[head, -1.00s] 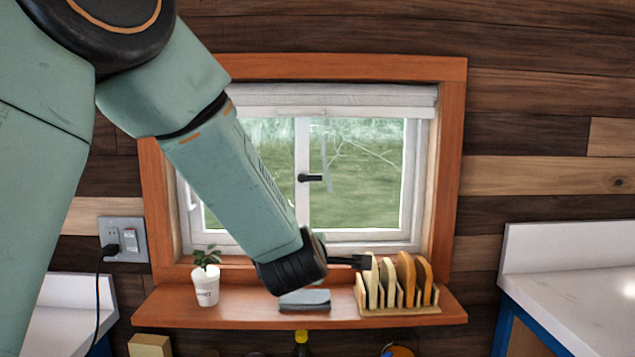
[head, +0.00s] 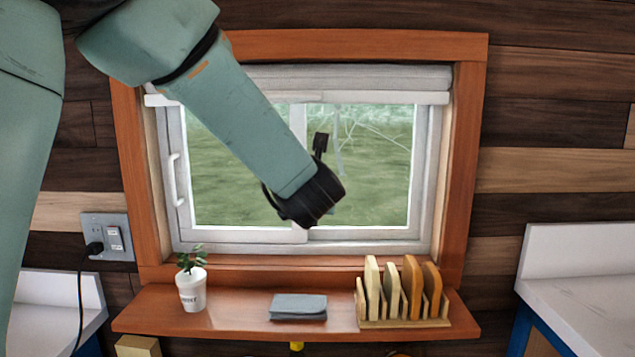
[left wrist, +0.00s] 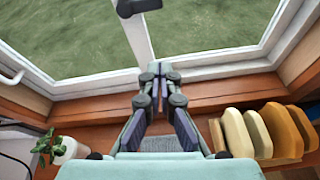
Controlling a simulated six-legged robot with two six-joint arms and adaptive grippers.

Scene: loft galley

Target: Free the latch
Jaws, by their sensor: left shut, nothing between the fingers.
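The latch is a black handle (left wrist: 138,6) on the white upright between the window panes, cut by the top edge of the left wrist view. The gripper and latch appear apart. My right gripper is in neither view.
Below the window (head: 375,190), a wooden shelf (head: 235,312) holds a potted plant (head: 192,287), a folded grey cloth (head: 298,307) and a rack with several boards (head: 412,285). An outlet (head: 107,237) is on the wall at left. A rolled blind (head: 350,77) hangs above.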

